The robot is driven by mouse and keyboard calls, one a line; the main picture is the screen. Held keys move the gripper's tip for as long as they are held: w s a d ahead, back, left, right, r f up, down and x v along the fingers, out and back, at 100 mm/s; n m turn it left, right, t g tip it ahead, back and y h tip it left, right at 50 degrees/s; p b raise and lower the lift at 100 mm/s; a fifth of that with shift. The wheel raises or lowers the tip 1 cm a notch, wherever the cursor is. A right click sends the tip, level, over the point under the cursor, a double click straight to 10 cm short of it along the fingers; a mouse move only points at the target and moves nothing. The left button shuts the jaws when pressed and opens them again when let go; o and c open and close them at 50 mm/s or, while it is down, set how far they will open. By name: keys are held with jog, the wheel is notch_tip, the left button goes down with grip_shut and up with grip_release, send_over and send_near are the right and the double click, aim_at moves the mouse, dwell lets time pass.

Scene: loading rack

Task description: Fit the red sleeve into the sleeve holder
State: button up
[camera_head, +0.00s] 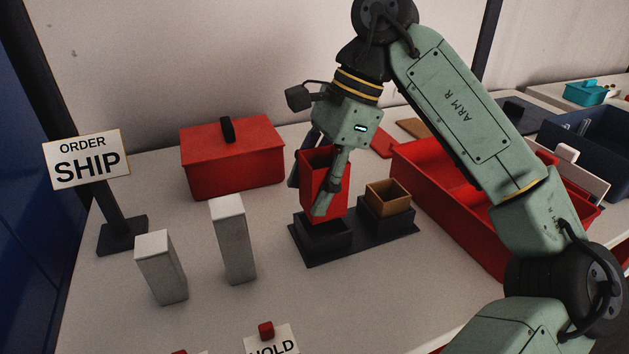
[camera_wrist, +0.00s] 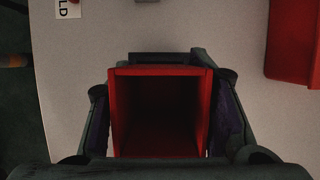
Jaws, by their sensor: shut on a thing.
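My gripper (camera_head: 326,185) is shut on the red sleeve (camera_head: 313,178), an upright open-topped square tube. In the wrist view the sleeve (camera_wrist: 160,70) sits between the two fingers (camera_wrist: 160,125), with its dark hollow facing the camera. The sleeve holder (camera_head: 360,243) is a black base with two square sockets. The sleeve is over the left socket (camera_head: 323,236); its lower end is at the socket's rim, and I cannot tell whether it is inside. The right socket (camera_head: 386,219) holds a brown sleeve (camera_head: 389,195). A dark edge of the holder (camera_wrist: 160,58) shows in the wrist view.
A red lidded box (camera_head: 232,160) stands behind left. A large red tray (camera_head: 450,210) lies close to the holder's right. Two grey blocks (camera_head: 160,270) (camera_head: 233,245) and the SHIP sign (camera_head: 87,160) stand left.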

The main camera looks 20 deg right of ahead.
jog(key=shift+f+b, duration=1.7)
jog(key=shift+f, duration=0.75)
jog(key=shift+s+f, duration=0.1)
jog(key=shift+f, duration=0.05)
jog(key=shift+f, duration=0.1)
jog(key=o, duration=0.8)
jog(key=shift+c, duration=0.2)
jog(key=o, duration=0.3)
jog(key=shift+f, duration=0.1)
jog(key=shift+o, duration=0.7)
